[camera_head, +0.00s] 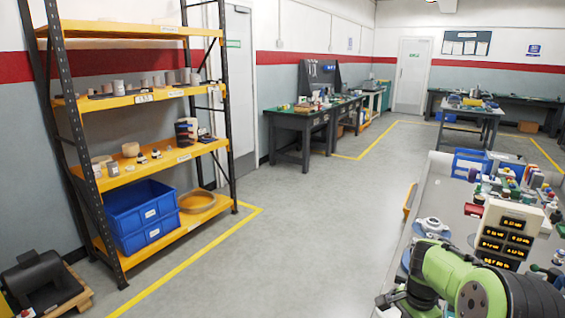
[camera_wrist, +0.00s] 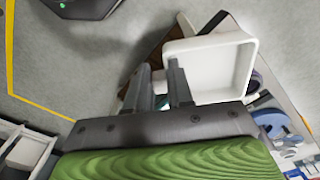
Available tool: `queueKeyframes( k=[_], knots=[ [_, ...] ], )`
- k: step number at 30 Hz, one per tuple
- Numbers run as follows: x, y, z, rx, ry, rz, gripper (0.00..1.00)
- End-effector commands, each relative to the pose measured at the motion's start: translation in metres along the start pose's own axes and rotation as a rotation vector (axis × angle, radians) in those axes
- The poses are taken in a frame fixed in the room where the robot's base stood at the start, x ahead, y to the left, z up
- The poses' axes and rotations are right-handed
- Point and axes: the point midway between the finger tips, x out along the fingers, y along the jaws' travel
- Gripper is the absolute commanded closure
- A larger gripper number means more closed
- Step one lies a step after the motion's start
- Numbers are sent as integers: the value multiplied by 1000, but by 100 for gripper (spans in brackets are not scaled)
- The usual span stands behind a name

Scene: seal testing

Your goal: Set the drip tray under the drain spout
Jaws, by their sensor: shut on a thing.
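A white, shallow, square tray (camera_wrist: 238,75), which looks like the drip tray, shows in the wrist view just ahead of my gripper. My gripper (camera_wrist: 159,67) is shut on its left side wall, with one finger inside the tray and one outside. The tray is held out over the floor beside the bench edge. In the head view, the green arm is at the lower right, and the tray cannot be made out there. I cannot pick out the drain spout in either view.
A workbench (camera_head: 440,190) on the right carries a display panel (camera_head: 508,232), a white fitting (camera_head: 432,226) and several small parts. A yellow shelf rack (camera_head: 140,170) on the left holds blue bins (camera_head: 140,212) and an orange basin (camera_head: 197,201). The floor (camera_head: 290,235) between is clear.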

Motion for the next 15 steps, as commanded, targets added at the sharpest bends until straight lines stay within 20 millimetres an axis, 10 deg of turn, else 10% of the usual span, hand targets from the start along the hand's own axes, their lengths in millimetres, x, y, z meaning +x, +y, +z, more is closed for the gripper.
queueKeyframes(
  k=[15],
  knots=[
    [83,-38,128,-1073,-3,-11,100]
  ],
)
